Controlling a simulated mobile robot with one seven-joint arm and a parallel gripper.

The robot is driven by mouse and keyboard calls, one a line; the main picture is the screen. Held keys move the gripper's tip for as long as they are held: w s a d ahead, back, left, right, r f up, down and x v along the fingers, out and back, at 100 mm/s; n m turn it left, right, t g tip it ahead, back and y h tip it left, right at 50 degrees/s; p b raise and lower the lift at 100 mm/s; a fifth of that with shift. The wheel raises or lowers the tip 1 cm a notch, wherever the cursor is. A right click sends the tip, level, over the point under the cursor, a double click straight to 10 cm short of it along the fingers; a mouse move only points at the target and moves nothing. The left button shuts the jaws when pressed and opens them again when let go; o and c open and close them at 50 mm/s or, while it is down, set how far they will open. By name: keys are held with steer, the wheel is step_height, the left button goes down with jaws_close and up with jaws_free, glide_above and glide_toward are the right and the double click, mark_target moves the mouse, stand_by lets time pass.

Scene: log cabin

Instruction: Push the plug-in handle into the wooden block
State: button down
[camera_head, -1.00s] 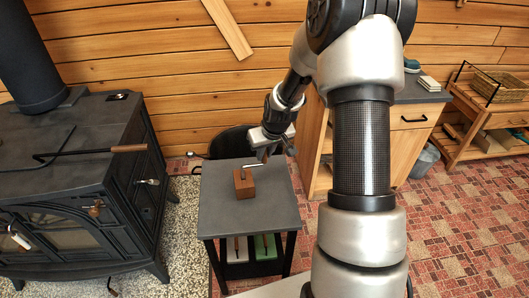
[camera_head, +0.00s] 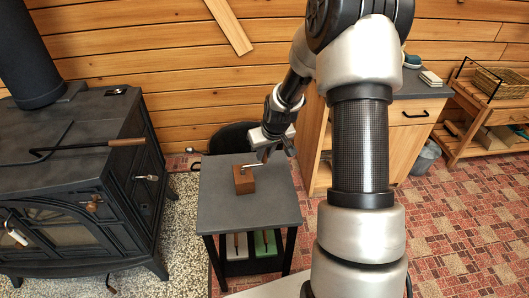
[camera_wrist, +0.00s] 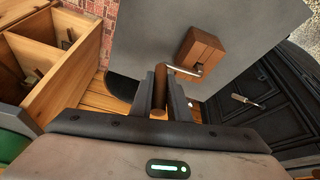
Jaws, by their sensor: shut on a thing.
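The wooden block (camera_head: 245,183) stands on the small grey side table and also shows in the wrist view (camera_wrist: 205,46). The plug-in handle has a dark wooden grip (camera_wrist: 160,88) and a bent metal rod (camera_wrist: 184,70). My gripper (camera_wrist: 161,84) is shut on the wooden grip. In the head view my gripper (camera_head: 264,153) is just behind and right of the block. The rod (camera_head: 253,165) runs from the grip toward the block and its end overlaps the block's upper edge. I cannot tell whether the rod's tip is inside the block.
The side table (camera_head: 275,212) has bare top around the block. A black stove (camera_head: 70,200) with a poker is at the left. A wooden cabinet (camera_head: 405,140) stands at the right, close to my arm. A black round object (camera_head: 232,138) is behind the table.

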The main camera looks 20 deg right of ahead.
steer(key=shift+f+b, duration=0.45)
steer(key=shift+f, duration=0.25)
steer(key=c, duration=1.6)
jaws_free()
steer(key=p+v, duration=0.4)
steer(key=v, duration=1.3)
steer(key=shift+s+r+p, duration=0.15)
steer(key=shift+r+p, duration=0.05)
steer(key=shift+p, duration=0.15)
steer(key=shift+r, duration=0.1)
